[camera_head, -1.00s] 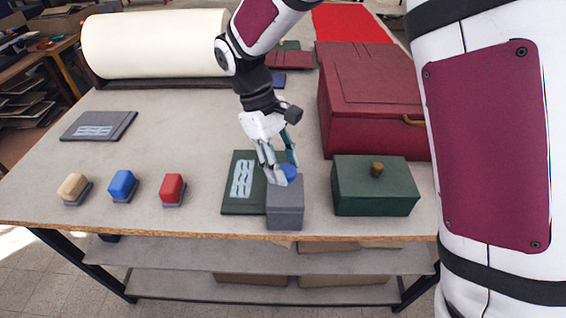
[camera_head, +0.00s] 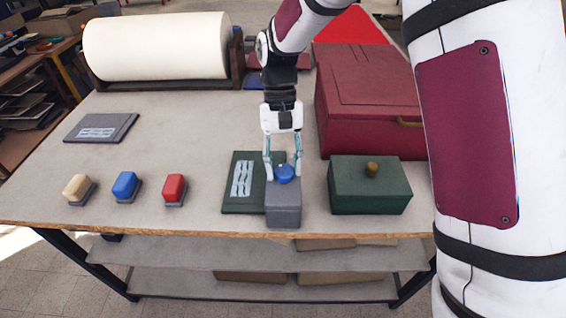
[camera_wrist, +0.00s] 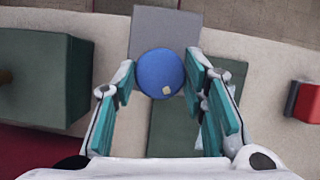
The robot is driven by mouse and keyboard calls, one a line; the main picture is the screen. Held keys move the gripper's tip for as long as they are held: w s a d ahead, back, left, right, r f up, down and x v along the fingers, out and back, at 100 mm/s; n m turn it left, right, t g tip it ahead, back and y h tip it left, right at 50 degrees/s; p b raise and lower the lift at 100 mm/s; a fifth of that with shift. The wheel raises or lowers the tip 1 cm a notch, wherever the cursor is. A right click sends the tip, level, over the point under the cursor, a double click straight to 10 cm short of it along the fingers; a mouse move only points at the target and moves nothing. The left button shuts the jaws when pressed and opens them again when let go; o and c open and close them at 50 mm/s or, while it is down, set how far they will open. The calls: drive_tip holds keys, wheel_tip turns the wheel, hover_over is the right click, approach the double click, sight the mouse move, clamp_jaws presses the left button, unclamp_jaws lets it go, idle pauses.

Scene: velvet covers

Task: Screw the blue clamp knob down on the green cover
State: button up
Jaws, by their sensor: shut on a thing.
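The blue clamp knob (camera_head: 284,173) is round and sits on top of a grey block (camera_head: 283,205) near the table's front edge. The green cover (camera_head: 240,190) is a flat dark green board with a pale patterned panel; it lies flat, its right part under or behind the block. My gripper (camera_head: 284,170) points down and is shut on the knob, one finger on each side. In the wrist view the knob (camera_wrist: 160,73), with a small pale mark, sits between the teal finger pads. The cover (camera_wrist: 175,130) is partly hidden there by the right finger.
A green box with a brass knob (camera_head: 370,185) stands close on the right, with a large dark red chest (camera_head: 370,105) behind it. Cream, blue and red blocks (camera_head: 174,188) stand to the left. A grey cover (camera_head: 100,127) lies far left. The table's middle left is clear.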

drive_tip(key=shift+m, duration=0.6)
drive_tip(key=o, duration=1.1)
drive_tip(key=shift+o, duration=0.2)
drive_tip(key=v, duration=1.2)
drive_tip(key=shift+d, duration=0.2)
